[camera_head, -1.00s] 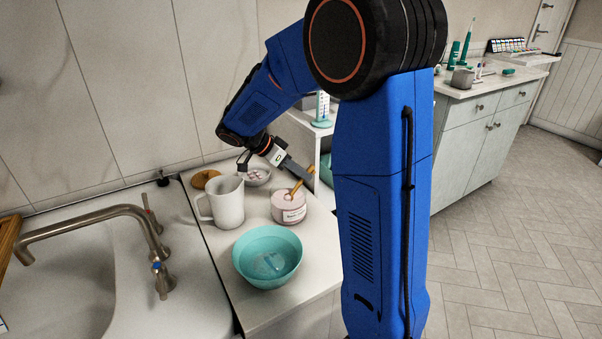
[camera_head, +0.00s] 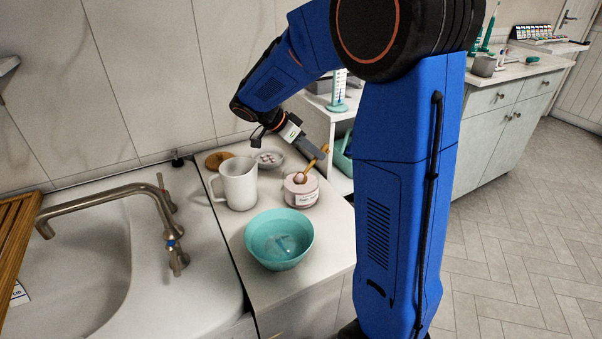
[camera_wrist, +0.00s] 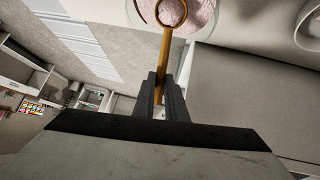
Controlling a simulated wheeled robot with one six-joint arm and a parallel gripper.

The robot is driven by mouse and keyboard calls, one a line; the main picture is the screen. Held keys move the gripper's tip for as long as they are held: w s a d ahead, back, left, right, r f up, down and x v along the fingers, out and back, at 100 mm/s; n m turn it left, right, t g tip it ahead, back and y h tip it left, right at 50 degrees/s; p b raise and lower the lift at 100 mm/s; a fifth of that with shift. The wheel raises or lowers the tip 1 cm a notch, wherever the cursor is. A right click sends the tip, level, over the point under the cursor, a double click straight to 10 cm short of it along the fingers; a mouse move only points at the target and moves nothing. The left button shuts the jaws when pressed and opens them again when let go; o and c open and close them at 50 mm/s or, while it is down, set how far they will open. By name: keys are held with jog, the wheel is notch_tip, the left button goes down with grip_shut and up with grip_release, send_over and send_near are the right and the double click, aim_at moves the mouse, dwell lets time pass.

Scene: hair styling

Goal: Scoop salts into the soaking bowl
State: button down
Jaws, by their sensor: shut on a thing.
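My gripper (camera_head: 318,157) is shut on the handle of a wooden scoop (camera_head: 312,164); the wrist view also shows the gripper (camera_wrist: 161,84) clamped on the handle (camera_wrist: 165,55). The scoop's head, with a pinkish heap in it (camera_wrist: 171,12), is at the mouth of the salt jar (camera_head: 300,194). The jar is pink with a white label, and pink salts (camera_wrist: 203,14) show inside it in the wrist view. I cannot tell whether the head touches the salts. The teal soaking bowl (camera_head: 262,250) stands in front of the jar, with clear liquid in it.
A white pitcher (camera_head: 238,186) stands left of the jar. Behind are a small bowl of pale pieces (camera_head: 268,160) and a round wooden lid (camera_head: 218,159). The sink and its faucet (camera_head: 110,200) are left. The counter before the teal bowl is clear.

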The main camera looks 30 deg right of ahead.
jog(key=shift+r, duration=1.55)
jog(key=shift+d+r+y, duration=0.1)
jog(key=shift+r+y, duration=0.45)
jog(key=shift+y, duration=0.45)
jog(key=shift+r+n+y, duration=0.2)
jog(key=shift+r+y, duration=0.4)
jog(key=shift+y, duration=0.45)
jog(key=shift+r+n+y, duration=0.2)
jog(key=shift+r+y, duration=0.35)
jog(key=shift+y, duration=0.5)
